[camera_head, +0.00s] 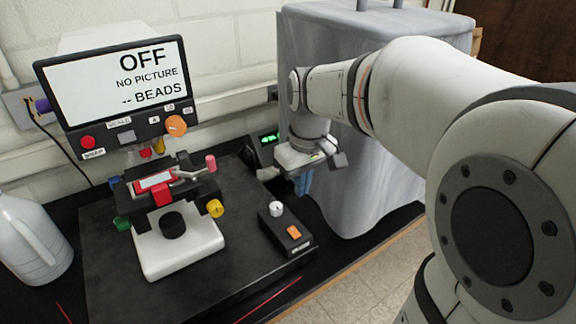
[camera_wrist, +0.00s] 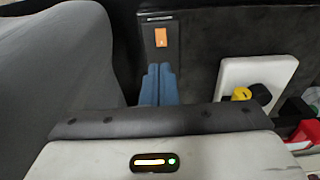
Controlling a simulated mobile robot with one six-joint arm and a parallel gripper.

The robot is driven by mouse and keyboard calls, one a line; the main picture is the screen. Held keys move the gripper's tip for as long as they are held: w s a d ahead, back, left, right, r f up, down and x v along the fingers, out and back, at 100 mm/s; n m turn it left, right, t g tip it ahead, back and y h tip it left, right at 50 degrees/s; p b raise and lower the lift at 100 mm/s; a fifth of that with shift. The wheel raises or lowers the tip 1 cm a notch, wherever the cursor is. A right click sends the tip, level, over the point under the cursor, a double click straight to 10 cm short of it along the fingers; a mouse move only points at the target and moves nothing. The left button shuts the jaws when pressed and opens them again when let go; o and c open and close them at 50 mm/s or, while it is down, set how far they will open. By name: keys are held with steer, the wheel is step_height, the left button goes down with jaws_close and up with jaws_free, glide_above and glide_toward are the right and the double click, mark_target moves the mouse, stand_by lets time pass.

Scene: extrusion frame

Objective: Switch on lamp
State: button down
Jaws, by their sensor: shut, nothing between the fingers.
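A small black control box (camera_head: 287,245) with a white knob (camera_head: 277,209) and an orange switch (camera_head: 294,232) stands at the right of the dark board. My gripper (camera_head: 303,188) is behind and above the box in the head view, its blue fingers shut and empty. In the wrist view the closed fingertips (camera_wrist: 159,68) point toward the orange switch (camera_wrist: 160,37), with a gap between them in the picture; the white knob is not visible there. A microscope (camera_head: 180,245) with a white base stands left of the box. No lit lamp is visible.
The monitor (camera_head: 118,85) above the microscope reads "OFF", "NO PICTURE", "-- BEADS". A grey draped cover (camera_head: 345,185) stands close to my gripper on the right. A white jug (camera_head: 30,240) is at far left.

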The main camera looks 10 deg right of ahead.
mark_target(292, 228)
steer(key=b, duration=0.2)
steer(key=w+b, duration=0.1)
steer(key=b, duration=0.2)
steer(key=shift+w+a, duration=0.15)
steer(key=shift+a, duration=0.2)
steer(key=f, duration=0.4)
steer(key=w+f, duration=0.1)
steer(key=f, duration=0.4)
steer(key=f+p, duration=0.1)
steer(key=f, duration=0.4)
steer(key=shift+w+a, duration=0.25)
steer(key=shift+w, duration=0.1)
steer(key=shift+d, duration=0.1)
